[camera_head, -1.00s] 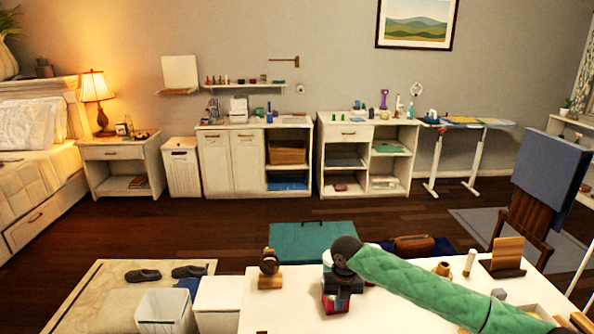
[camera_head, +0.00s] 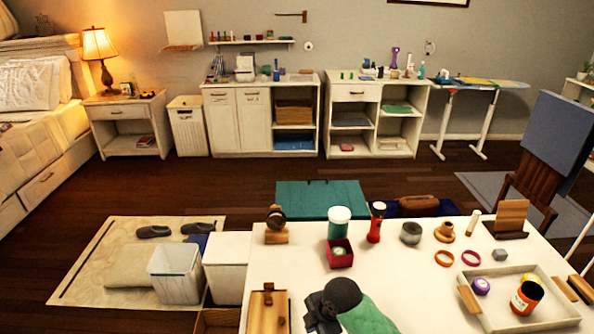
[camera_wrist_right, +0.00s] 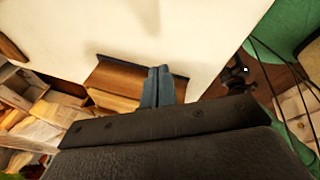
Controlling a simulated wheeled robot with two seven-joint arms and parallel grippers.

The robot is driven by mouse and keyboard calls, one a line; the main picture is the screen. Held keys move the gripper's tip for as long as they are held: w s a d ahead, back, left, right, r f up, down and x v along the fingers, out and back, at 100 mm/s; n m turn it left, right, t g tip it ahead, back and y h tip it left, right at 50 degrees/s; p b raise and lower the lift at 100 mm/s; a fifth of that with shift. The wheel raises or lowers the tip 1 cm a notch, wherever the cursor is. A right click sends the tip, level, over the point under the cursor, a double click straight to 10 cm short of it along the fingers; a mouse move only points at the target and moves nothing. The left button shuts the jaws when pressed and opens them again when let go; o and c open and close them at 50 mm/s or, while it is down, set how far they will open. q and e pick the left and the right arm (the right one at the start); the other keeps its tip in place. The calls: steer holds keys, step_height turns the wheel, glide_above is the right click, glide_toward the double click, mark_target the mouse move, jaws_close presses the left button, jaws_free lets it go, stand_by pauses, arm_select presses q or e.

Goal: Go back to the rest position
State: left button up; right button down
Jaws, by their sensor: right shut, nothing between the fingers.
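My right gripper (camera_head: 320,314) is low in the head view, over the near part of the white table (camera_head: 400,270). Its dark wrist and green-sleeved arm come in from the bottom edge. In the right wrist view, its two blue-grey fingers (camera_wrist_right: 158,82) are pressed together with nothing between them. My left gripper is not in view.
Beyond the gripper stand a red box (camera_head: 340,259), a green jar (camera_head: 339,220) and a red flashlight (camera_head: 376,226). A tray (camera_head: 548,310) holds several items at right. A wooden board (camera_head: 268,314) lies left of the gripper. The table's middle is mostly clear.

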steer(key=s+d+f+m+t+h, duration=0.1)
steer(key=s+d+m+h, duration=0.1)
steer(key=s+d+m, duration=0.8)
steer(key=s+d+f+m+h, duration=0.1)
steer(key=s+d+m, duration=0.6)
steer(key=s+m, duration=0.45)
steer(key=s+a+f+g, duration=0.1)
steer(key=s+f, duration=0.1)
steer(key=f, duration=1.6)
steer(key=s+a+f+g, duration=0.1)
steer(key=s+a+f, duration=0.1)
steer(key=f, duration=1.7)
steer(key=shift+s+f+n, duration=0.3)
steer(key=shift+s+n, duration=0.05)
steer(key=shift+s, duration=0.5)
steer(key=shift+a, duration=0.1)
